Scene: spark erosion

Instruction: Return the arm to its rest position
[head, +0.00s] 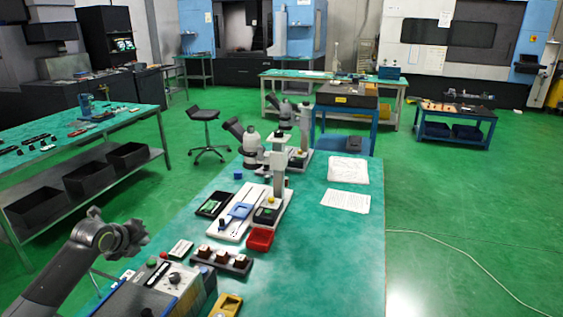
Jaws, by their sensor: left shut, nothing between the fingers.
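My left arm (58,274) comes in from the lower left, grey, and bends over near the left edge of the green-topped workbench (325,260). My left gripper (134,238) is at its end, above and behind the control box (168,285) with knobs and a red button. The gripper is small and seen at an angle; it is shut with nothing in it and appears apart from the things on the bench. My right arm and gripper are not in view.
On the bench stand a dark holder with copper-brown blocks (222,259), a red bin (260,239), a yellow tray (226,306), a white base plate (236,222) and microscopes (251,150). Papers (347,170) lie at the back right. The bench's front right is clear.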

